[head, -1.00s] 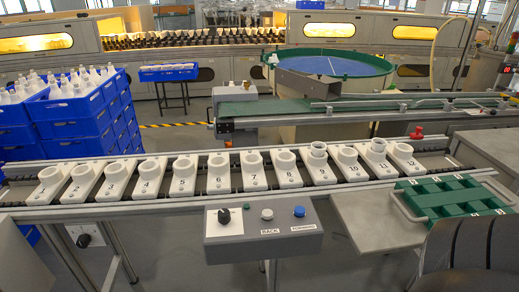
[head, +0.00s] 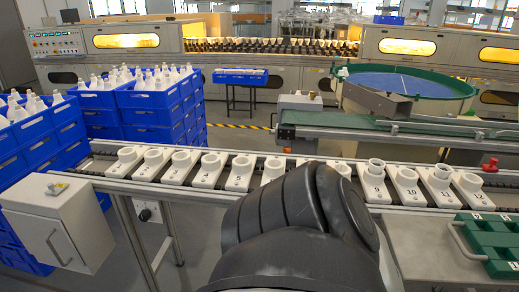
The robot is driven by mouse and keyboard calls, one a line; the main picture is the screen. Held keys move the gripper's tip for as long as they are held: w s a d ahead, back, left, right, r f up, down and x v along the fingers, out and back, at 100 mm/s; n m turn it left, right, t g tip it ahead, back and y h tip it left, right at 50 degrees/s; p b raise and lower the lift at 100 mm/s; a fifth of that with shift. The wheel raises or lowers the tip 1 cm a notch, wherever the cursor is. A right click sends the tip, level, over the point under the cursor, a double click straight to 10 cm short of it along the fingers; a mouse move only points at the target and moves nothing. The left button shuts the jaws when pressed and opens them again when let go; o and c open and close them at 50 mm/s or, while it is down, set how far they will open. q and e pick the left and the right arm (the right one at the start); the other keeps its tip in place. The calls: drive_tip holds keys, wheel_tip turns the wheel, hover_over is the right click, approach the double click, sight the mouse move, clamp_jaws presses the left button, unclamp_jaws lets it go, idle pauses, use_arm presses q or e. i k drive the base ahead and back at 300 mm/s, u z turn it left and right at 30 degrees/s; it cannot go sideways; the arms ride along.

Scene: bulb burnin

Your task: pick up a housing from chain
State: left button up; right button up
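A row of white numbered holders (head: 408,194) stands along the chain conveyor (head: 95,173), each with a round cup on its far end. A pale ring-like piece, seemingly a housing (head: 376,164), sits raised in the cup of holder 9. A similar raised piece (head: 443,170) shows at holder 11. The other visible cups look lower; I cannot tell whether they hold anything. My dark arm link crosses the lower middle and hides the holder around number 7 and parts of its neighbours. Neither of my grippers is in view.
A green compartment tray (head: 488,236) with handles rests on the grey table (head: 420,240) at right. A grey box (head: 58,222) stands front left. A green belt (head: 400,128) runs behind the chain.

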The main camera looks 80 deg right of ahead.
sight(375, 171)
drive_tip(key=k, duration=1.25)
drive_tip(key=z, duration=0.25)
